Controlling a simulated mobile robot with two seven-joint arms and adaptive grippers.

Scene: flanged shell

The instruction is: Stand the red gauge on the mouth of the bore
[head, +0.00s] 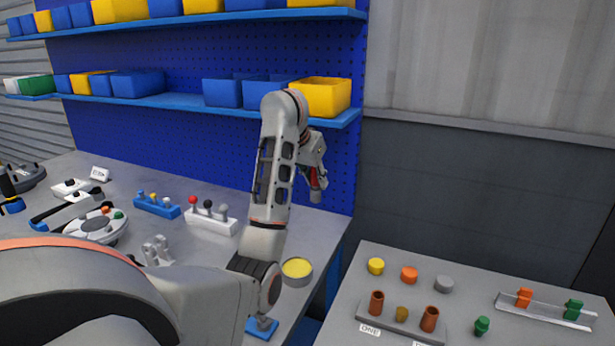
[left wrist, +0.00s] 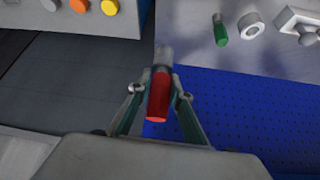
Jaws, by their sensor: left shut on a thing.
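My left gripper (head: 314,172) is shut on the red gauge (head: 314,181) and holds it in the air by the blue pegboard, past the table's right end. In the left wrist view the gauge (left wrist: 158,96) sits between the two fingers, its grey end pointing away from the camera. A pale ring with a round opening (left wrist: 251,25), perhaps the bore's mouth, stands on the grey table, apart from the gauge. A green-handled gauge (left wrist: 220,32) lies beside it. My arm seems to hide both in the head view. My right gripper is not in view.
A white rack with red, black and grey knobs (head: 211,220) and a yellow-topped round tin (head: 297,270) are on the main table. Blue shelves with bins (head: 325,96) are behind. A second table (head: 470,275) with several coloured pieces stands right, across a gap.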

